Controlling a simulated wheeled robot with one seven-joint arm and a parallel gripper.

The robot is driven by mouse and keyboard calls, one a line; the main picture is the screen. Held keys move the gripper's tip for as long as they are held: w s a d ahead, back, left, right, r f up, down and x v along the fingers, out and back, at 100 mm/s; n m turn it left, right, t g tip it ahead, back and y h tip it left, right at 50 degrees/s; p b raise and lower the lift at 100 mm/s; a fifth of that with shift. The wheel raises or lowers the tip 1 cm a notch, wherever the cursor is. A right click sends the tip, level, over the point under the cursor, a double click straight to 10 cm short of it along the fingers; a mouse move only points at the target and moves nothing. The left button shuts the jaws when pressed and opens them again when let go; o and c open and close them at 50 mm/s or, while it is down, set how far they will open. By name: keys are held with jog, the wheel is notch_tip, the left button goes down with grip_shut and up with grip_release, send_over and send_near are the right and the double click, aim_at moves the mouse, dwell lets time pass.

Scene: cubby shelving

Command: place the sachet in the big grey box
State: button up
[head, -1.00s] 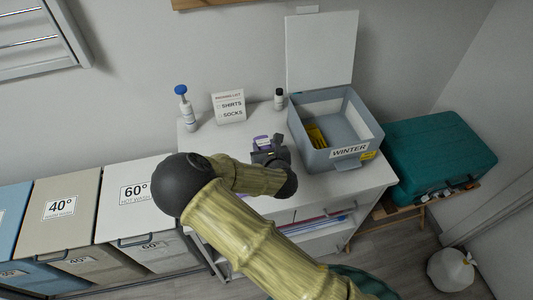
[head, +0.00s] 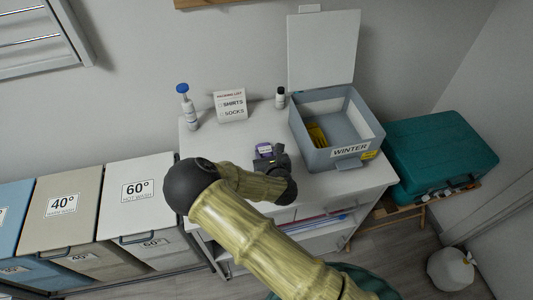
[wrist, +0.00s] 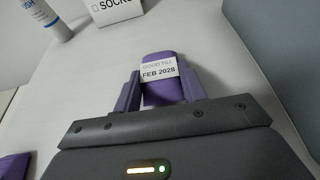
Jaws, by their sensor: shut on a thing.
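The purple sachet (wrist: 161,90) has a white label reading "GOOD TILL FEB 2028". My gripper (wrist: 160,92) is shut on it, with one purple finger on each side. In the head view the sachet (head: 264,150) shows just beyond my gripper (head: 268,155), over the white cabinet top. I cannot tell whether it touches the surface. The big grey box (head: 323,159), labelled "WINTER", stands open to the right of my gripper, with its lid raised at the back. Something yellow lies inside it.
Another purple item (wrist: 14,166) shows at the wrist view's lower left. A teal case (head: 437,158) sits right of the cabinet (head: 207,150).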

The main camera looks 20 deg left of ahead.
jog(key=shift+f, duration=0.2)
jog(key=o, duration=0.9)
jog(key=shift+r, duration=0.1)
jog(key=shift+o, duration=0.2)
jog(key=shift+w, duration=0.15)
jog(key=shift+r, duration=0.2)
jog(key=shift+s, duration=0.4)
jog(key=b+v, duration=0.1)
jog(key=v, duration=1)
jog(key=shift+s+d+r, duration=0.15)
jog(key=shift+s+d, duration=0.05)
